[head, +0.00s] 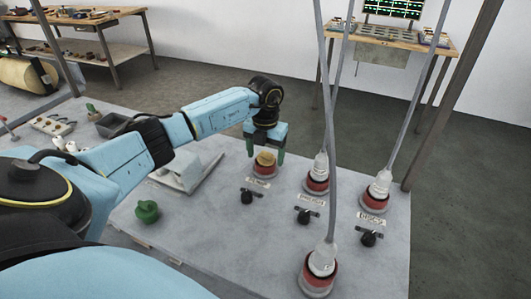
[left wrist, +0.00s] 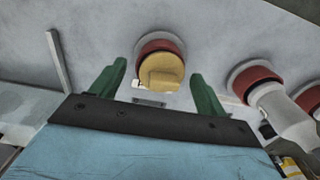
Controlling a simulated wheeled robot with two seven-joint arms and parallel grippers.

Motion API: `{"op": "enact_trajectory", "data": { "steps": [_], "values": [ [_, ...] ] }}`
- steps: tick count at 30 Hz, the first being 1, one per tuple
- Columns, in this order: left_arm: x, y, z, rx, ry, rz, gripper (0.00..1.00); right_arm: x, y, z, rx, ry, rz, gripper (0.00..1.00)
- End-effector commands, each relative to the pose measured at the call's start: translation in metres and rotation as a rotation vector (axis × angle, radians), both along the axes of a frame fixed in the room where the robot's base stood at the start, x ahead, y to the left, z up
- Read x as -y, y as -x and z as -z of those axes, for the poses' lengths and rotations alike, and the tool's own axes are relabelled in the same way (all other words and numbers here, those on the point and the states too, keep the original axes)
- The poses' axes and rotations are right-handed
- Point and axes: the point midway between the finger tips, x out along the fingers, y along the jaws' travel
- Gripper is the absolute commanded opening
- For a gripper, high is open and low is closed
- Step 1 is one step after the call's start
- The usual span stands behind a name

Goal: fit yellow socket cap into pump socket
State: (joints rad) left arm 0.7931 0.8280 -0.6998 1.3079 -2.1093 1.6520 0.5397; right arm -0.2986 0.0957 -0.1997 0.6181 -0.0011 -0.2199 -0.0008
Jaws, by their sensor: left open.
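The yellow socket cap (head: 265,158) is at the mouth of a red-ringed pump socket (head: 263,171) on the grey panel. In the left wrist view the cap (left wrist: 163,72) covers the middle of the red socket (left wrist: 158,45); I cannot tell how deep it sits. My left gripper (head: 266,151) is above the socket, pointing down. Its green fingers (left wrist: 158,72) are spread open, one on each side of the cap, with visible gaps in the wrist view. My right gripper is not in view.
Several red sockets with white plugs (head: 318,172) and grey cables stand to the right. A black knob (head: 247,197) and a label sit in front of the capped socket. A green object (head: 147,211) and a grey box (head: 178,172) lie left. The panel's right edge is open.

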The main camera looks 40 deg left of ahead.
Motion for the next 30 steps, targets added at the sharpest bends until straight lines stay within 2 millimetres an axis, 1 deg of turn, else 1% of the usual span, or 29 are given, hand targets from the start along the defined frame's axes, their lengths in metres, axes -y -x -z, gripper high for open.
{"op": "enact_trajectory", "data": {
  "steps": [2,5,12,15,18,21,24,30],
  "values": [
    [0.000,0.000,0.000,0.001,0.001,0.000,0.75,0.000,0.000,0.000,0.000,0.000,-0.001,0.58],
    [0.000,-0.001,-0.017,0.004,0.000,0.000,0.75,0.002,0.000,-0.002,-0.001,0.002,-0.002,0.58],
    [-0.001,-0.001,-0.072,0.006,-0.001,0.000,0.75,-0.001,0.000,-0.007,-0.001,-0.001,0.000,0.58],
    [-0.001,-0.001,-0.094,0.004,0.000,0.000,0.75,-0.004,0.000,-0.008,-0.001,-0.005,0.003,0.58],
    [-0.001,0.000,-0.111,0.003,-0.001,0.000,0.75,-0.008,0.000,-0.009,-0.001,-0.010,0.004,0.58],
    [-0.001,0.000,-0.124,0.002,0.000,0.000,0.75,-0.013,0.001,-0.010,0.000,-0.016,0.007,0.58],
    [-0.001,0.000,-0.131,0.000,0.000,-0.001,0.75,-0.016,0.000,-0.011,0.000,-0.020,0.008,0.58],
    [-0.001,0.000,-0.134,0.000,0.000,-0.001,0.75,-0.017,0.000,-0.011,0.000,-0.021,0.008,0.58]
  ]
}}
